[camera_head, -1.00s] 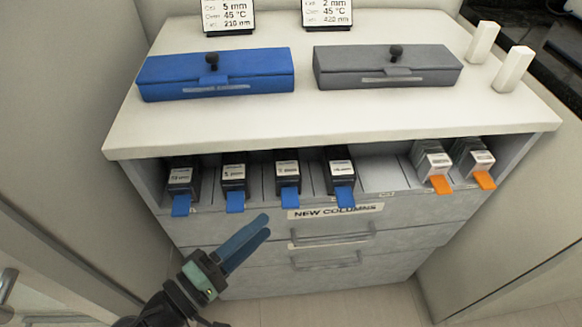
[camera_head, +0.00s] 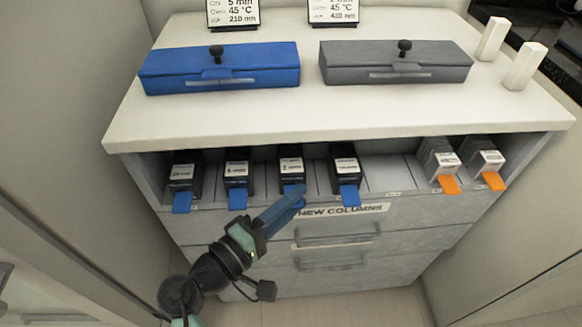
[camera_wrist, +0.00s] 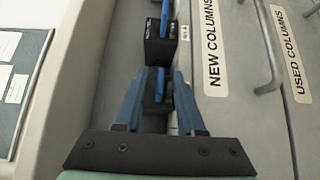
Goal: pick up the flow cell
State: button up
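Several black cartridges with white labels and blue pull tabs stand in a row in the shelf opening; the label text is too small to read surely, so I cannot tell which is the flow cell. The third one from the left (camera_head: 291,165) has its blue tab partly hidden behind my gripper (camera_head: 297,197). In the wrist view, my gripper (camera_wrist: 160,78) is open, its two blue fingers apart. A black cartridge (camera_wrist: 154,92) with a blue tab shows between and beyond the fingers. I cannot tell whether they touch it. Another black cartridge (camera_wrist: 160,50) lies farther up.
Grey cartridges with orange tabs (camera_head: 446,166) stand at the right of the shelf. A "NEW COLUMNS" label (camera_head: 345,209) and drawer handles (camera_head: 333,238) lie below. A blue case (camera_head: 220,70), a grey case (camera_head: 396,64) and white blocks (camera_head: 525,66) are on the countertop.

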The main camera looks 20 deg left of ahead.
grip_shut()
dwell(1.2)
